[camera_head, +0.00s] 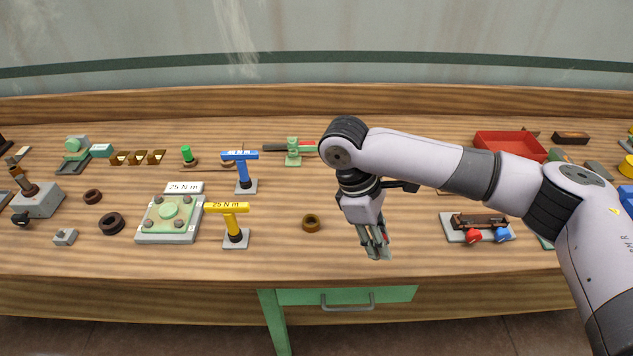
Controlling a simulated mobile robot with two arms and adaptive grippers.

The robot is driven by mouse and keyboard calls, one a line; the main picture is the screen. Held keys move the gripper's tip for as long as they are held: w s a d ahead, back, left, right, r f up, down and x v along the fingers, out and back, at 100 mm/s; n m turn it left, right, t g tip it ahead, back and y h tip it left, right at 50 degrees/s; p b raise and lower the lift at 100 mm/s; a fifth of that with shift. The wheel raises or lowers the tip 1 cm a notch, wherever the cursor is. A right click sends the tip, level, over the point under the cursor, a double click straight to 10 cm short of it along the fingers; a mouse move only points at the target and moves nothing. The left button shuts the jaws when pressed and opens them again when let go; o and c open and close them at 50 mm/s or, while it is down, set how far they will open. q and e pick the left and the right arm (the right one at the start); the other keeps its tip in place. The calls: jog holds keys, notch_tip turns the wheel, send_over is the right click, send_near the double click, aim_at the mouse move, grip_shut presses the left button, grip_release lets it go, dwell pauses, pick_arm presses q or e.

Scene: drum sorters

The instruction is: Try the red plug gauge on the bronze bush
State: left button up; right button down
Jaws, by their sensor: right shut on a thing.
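The bronze bush (311,222), a short ring with a dark bore, stands on the bench left of my right gripper. My right gripper (376,246) points down over the front part of the bench, to the right of the bush and apart from it. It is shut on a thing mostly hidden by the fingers. A little red shows there, which fits the red plug gauge. A green plug gauge (187,153) stands upright in a holder at the back left. My left gripper is out of view.
Yellow (228,208) and blue (240,155) torque tools stand left of the bush. A plate with a green cover (168,212) lies further left. A red tray (508,145) and a fixture with red and blue knobs (476,229) are right. Bench around the bush is clear.

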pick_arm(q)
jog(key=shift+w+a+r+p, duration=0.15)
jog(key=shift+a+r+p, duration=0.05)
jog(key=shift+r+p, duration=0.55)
pick_arm(e)
jog(key=w+a+n+t+y, duration=0.3)
jog(key=w+a+n, duration=0.3)
jog(key=n, duration=0.7)
jog(key=w+a+n+t+y, duration=0.2)
jog(key=w+a+n, duration=0.5)
jog(key=n, duration=0.7)
jog(key=shift+w+r+t+y, duration=0.4)
jog(key=shift+w+t, duration=0.1)
jog(key=shift+w, duration=0.35)
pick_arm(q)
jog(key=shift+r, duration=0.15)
pick_arm(e)
jog(key=shift+f+b, duration=0.65)
jog(key=shift+f, duration=2.2)
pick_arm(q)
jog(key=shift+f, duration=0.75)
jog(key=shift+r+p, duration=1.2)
